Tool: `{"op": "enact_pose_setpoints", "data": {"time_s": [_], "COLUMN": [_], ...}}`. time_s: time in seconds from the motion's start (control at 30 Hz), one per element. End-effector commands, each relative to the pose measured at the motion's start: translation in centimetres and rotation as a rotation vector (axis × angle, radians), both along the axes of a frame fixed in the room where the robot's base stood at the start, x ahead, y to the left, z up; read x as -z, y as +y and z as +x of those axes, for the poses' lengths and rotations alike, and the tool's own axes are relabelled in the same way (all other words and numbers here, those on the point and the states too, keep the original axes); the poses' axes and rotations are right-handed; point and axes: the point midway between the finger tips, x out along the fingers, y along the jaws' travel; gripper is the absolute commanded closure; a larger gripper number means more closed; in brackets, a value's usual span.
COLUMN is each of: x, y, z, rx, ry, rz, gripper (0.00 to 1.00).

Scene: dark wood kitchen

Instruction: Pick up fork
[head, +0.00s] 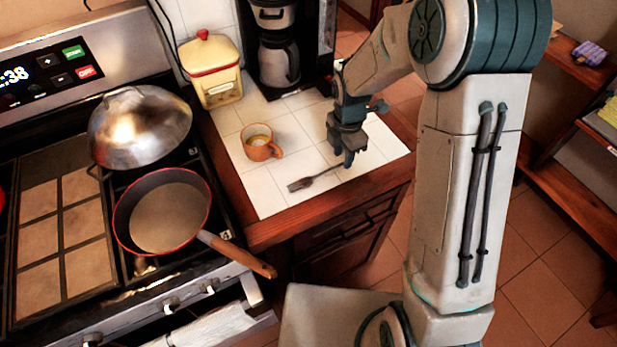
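The dark fork (302,184) lies on the white tiled counter (268,203), its broad end toward the left and its handle running up to the right. My gripper (348,161) points down at the handle's right end, over the counter. Its fingers overlap the handle end in the picture and hide it. I cannot tell whether the fingers are open or shut, or whether they touch the handle.
An orange cup (260,149) stands left of my gripper, behind the fork. A coffee maker (278,55) and a yellow canister (211,70) stand at the back. The stove at left holds a red-rimmed pan (166,215) and a domed metal lid (138,125).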

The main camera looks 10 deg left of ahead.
Motion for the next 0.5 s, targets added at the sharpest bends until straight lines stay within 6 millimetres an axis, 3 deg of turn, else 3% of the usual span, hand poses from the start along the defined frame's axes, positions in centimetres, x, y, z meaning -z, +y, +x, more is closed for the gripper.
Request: {"op": "enact_pose_setpoints", "data": {"time_s": [0.2,0.47,0.5], "x": [2.2,2.4,2.4], "y": [0.0,0.0,0.0], "z": [-0.1,0.0,0.0], "rx": [0.0,0.0,0.0], "ry": [0.001,-0.001,-0.001], "rz": [0.0,0.001,0.001], "gripper": [0.67,0.67,0.78]}}
